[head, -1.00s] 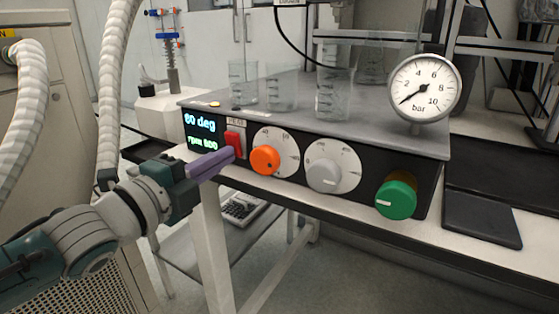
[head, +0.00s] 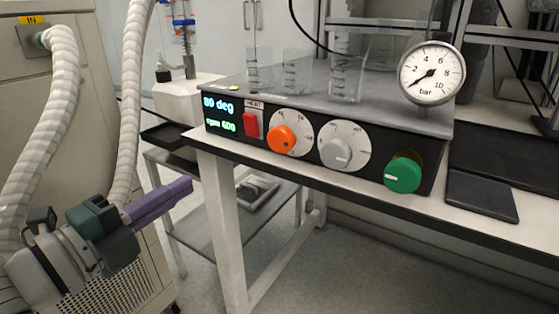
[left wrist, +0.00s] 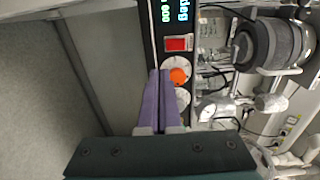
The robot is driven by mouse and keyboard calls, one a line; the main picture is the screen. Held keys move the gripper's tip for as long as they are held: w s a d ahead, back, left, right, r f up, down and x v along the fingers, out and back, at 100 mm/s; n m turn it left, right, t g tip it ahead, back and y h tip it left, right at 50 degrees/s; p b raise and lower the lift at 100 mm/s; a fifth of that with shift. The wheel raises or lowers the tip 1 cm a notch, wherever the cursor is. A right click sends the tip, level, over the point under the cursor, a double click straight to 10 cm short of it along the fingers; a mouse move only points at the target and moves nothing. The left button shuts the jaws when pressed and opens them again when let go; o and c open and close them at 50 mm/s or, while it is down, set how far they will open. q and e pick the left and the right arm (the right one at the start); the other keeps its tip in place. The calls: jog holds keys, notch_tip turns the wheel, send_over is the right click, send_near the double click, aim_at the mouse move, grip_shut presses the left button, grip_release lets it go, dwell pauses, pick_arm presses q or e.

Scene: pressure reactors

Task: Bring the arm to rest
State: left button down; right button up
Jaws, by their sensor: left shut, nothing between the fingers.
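My left gripper (head: 178,197) is shut and empty, with purple fingers. In the head view it is at the lower left, in front of the bench and apart from the reactor unit (head: 380,148). It also shows in the left wrist view (left wrist: 160,75), where its fingertips appear in front of the dials. The unit has a lit display (head: 219,114) reading 80 deg and rpm 600, a red switch (head: 250,125), an orange knob (head: 282,140), a grey knob (head: 336,154) and a green knob (head: 403,173). My right gripper is in neither current view.
Several glass beakers (head: 347,80) and a pressure gauge (head: 431,73) stand on the unit's top. A dark flat pad (head: 482,197) lies on the bench at right. A lower shelf (head: 215,245) carries a small device. Ribbed hoses (head: 60,110) hang at the left.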

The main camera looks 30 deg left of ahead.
pick_arm(q)
jog(key=s+d+r+n+g+y+p, duration=0.1)
jog(key=s+d+r+n+g+p, duration=0.55)
jog(key=s+r+n+p, duration=0.45)
jog(key=s+d+r+n+g+p, duration=0.55)
jog(key=r+g+p, duration=0.25)
jog(key=p, duration=0.5)
notch_tip(320, 180, up, 37)
jog(key=s+p, duration=0.1)
jog(key=p, duration=3.6)
jog(key=shift+a, duration=0.35)
pick_arm(e)
notch_tip(320, 180, up, 61)
pick_arm(q)
jog(key=shift+f+n, duration=0.1)
jog(key=shift+n, duration=0.15)
pick_arm(e)
jog(key=shift+o, duration=0.2)
jog(key=shift+f, duration=0.1)
